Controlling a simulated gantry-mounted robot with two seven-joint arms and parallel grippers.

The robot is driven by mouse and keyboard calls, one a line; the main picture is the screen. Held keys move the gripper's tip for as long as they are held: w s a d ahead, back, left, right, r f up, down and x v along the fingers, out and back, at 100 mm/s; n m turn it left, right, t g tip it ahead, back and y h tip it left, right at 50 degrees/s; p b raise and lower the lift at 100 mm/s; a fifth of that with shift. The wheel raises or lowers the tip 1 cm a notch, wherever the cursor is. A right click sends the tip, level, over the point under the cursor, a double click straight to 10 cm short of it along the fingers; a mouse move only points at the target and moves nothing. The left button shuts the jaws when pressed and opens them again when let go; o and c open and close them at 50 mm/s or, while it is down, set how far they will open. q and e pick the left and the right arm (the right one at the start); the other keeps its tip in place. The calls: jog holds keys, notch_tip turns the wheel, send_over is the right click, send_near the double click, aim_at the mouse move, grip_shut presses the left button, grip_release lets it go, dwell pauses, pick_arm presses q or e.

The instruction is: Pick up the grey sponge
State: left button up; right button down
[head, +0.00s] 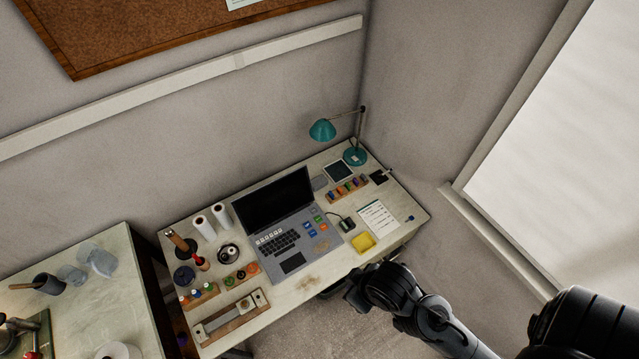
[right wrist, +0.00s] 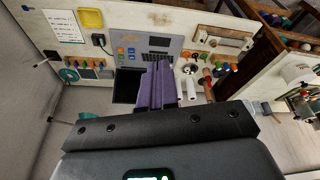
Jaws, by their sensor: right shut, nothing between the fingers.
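A small flat grey block (head: 319,183) lies on the desk just right of the laptop screen in the head view. It may be the grey sponge, but it is too small to be sure. My right gripper (right wrist: 157,68) shows in the right wrist view with its purple fingers together and nothing held. It points toward the desk and covers part of the laptop there. In the head view my right arm reaches in from the lower right to the desk's front edge, well apart from the grey block. My left gripper is not in view.
The desk (head: 290,297) holds a laptop (head: 283,230), a yellow tray (head: 363,242), a paper sheet (head: 379,220), a teal lamp (head: 323,130), a tablet (head: 339,171), white rolls (head: 203,226) and racks of small coloured items. A second table (head: 110,290) stands at left. The desk's front strip is mostly clear.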

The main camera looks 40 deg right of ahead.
jog(key=c, duration=1.8)
grip_release()
jog(key=o, duration=1.8)
jog(key=shift+w, duration=0.1)
